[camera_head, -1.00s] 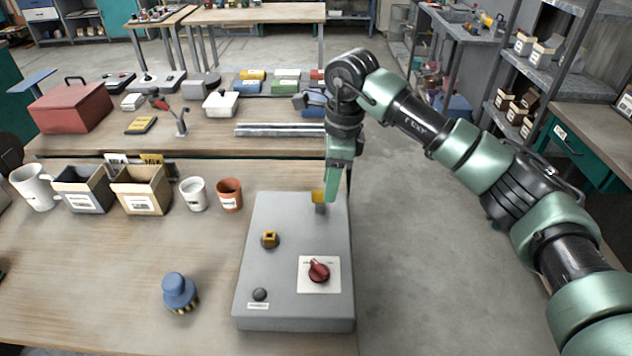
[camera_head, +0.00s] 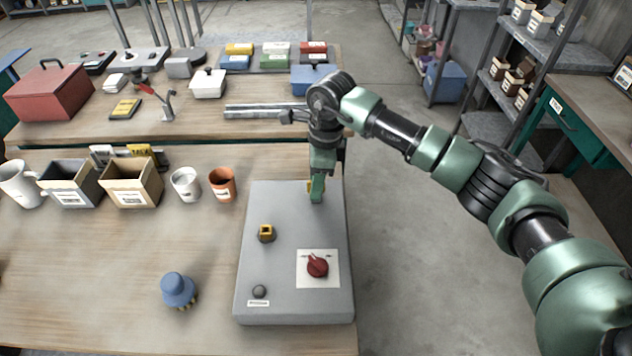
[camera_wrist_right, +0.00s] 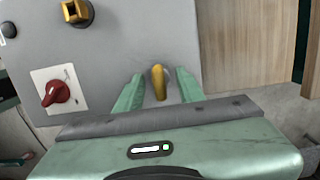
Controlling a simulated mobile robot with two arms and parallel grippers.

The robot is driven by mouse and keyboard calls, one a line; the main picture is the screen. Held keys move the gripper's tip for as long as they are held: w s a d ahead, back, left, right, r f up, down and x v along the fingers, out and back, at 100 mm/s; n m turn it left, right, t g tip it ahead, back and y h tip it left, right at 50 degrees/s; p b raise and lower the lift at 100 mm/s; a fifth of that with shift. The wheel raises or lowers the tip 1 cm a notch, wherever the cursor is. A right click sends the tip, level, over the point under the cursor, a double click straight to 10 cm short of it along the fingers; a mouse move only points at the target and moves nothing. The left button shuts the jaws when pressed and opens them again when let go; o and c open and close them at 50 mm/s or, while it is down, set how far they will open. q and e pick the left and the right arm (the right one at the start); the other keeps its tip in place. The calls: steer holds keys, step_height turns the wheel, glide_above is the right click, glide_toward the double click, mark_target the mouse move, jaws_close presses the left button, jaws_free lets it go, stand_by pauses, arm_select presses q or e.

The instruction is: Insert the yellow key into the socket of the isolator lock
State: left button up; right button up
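The yellow key (camera_wrist_right: 158,82) stands at the far right part of the grey box (camera_head: 287,213), where only a sliver of it shows in the head view (camera_head: 310,186). My right gripper (camera_head: 317,192) is over it from above. In the wrist view the right gripper (camera_wrist_right: 158,88) is open, with one finger on each side of the key and gaps between. A yellow square socket on a dark round base (camera_head: 266,233), apparently the isolator lock's, sits on the box's left half. It also shows in the wrist view (camera_wrist_right: 76,12). My left gripper is not in view.
A red rotary switch (camera_head: 317,266) on a white plate and a dark button (camera_head: 260,292) are on the box. Cups and bins (camera_head: 131,184) line the bench behind.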

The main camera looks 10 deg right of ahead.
jaws_close()
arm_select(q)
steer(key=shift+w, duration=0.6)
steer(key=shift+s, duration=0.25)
